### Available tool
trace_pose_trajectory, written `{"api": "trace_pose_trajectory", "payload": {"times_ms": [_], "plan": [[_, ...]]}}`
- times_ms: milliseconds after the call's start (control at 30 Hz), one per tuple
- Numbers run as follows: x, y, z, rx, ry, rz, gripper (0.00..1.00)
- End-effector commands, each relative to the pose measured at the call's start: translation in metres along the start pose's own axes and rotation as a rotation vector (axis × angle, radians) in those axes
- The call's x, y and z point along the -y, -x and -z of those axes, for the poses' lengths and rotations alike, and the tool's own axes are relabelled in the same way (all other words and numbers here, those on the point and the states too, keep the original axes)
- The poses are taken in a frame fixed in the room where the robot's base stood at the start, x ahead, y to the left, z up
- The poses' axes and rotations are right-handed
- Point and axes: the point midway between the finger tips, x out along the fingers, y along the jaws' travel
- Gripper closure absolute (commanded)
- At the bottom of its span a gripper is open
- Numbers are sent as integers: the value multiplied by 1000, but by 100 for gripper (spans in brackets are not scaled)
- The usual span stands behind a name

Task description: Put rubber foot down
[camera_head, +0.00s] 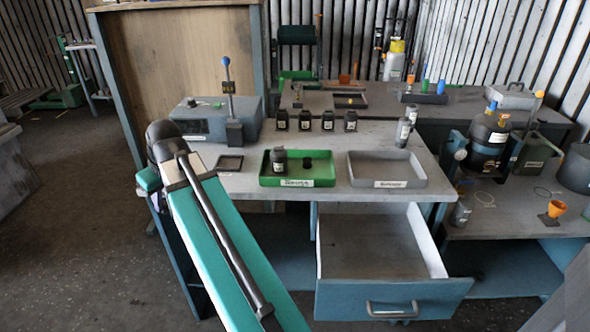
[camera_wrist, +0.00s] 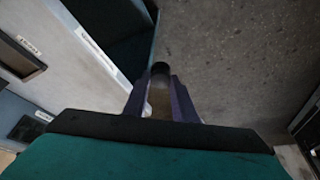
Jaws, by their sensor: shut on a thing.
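The rubber foot (camera_wrist: 160,68) appears as a small dark round piece at the fingertips of my gripper (camera_wrist: 160,88) in the wrist view. The two purple fingers are shut on it. The gripper holds it out past the bench edge, with grey floor behind it in that view. In the head view my arm hides the gripper and the foot.
On the bench (camera_head: 335,132) stand a green tray (camera_head: 298,182) holding a dark bottle and a small black piece, an empty grey tray (camera_head: 402,183), and a small black frame (camera_head: 230,163). An open empty drawer (camera_head: 370,250) juts out below.

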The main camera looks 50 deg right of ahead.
Motion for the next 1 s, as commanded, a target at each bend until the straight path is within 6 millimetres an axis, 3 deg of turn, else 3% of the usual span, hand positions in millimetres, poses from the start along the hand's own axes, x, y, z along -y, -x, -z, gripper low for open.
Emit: {"api": "trace_pose_trajectory", "payload": {"times_ms": [100,400,1000], "plan": [[-28,10,-14,0,7,3,97],[-88,31,-51,0,40,16,97],[-187,84,-141,1,111,46,97]]}}
